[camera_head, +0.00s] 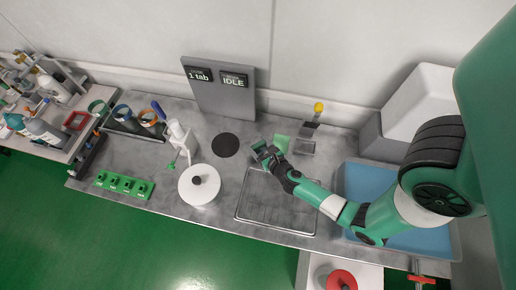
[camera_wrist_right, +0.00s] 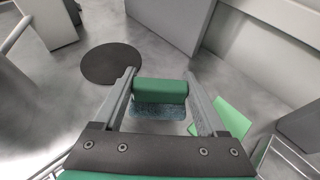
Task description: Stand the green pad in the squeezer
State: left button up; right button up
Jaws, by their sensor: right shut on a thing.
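My right gripper (camera_wrist_right: 160,95) is shut on a dark green pad (camera_wrist_right: 160,92) with a speckled blue-grey lower part, held crosswise between the two fingers. In the head view my right gripper (camera_head: 262,153) is near the back edge of the wire-framed tray, and the green pad (camera_head: 258,144) shows small at its tip. My left gripper is in neither view.
A light green flat piece (camera_head: 281,144) is between gripper and fixture. A metal tray (camera_head: 245,210) lies in front, a blue basin (camera_head: 365,180) to the right. A black disc (camera_head: 225,145), a white round container (camera_head: 199,186) and a grey display panel (camera_head: 218,100) are to the left or behind.

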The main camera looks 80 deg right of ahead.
aim_at(258, 148)
jog(key=f+b, duration=0.3)
jog(key=f, duration=0.1)
jog(key=shift+d, duration=0.25)
jog(key=shift+r, duration=0.25)
jog(key=shift+f, duration=0.2)
jog(key=o, duration=1.3)
jog(key=shift+c, duration=0.2)
jog(key=shift+r, duration=0.15)
